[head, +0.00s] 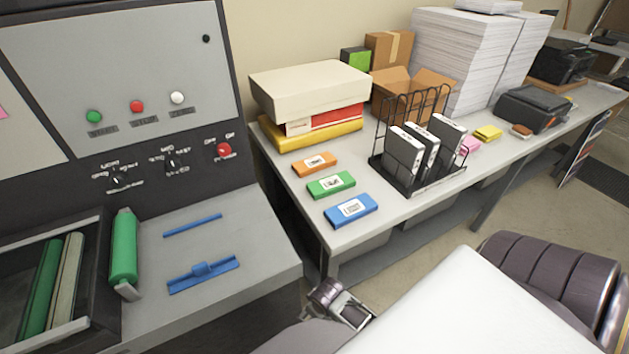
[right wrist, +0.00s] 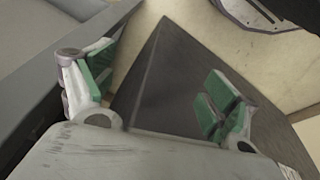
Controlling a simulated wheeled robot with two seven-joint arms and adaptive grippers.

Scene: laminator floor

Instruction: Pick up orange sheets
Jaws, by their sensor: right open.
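The orange pack of sheets (head: 315,164), a small flat block with a white label, lies near the left end of the long grey table (head: 295,203). It is behind the green pack (head: 331,184) and the blue pack (head: 351,210), with gaps between them. My right gripper (right wrist: 160,97) is open in the right wrist view, its green-padded fingers wide apart with nothing between them. The orange pack is not visible in that view. Parts of my own arms fill the bottom of the head view, and no fingertips show clearly there. I cannot make out my left gripper.
A wire rack (head: 432,182) with white binders stands right of the packs. Boxes (head: 310,88) are stacked behind them. A laminator (head: 125,75) with knobs and rollers stands at the left. Paper stacks (head: 463,55) and a black printer (head: 532,106) stand farther right.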

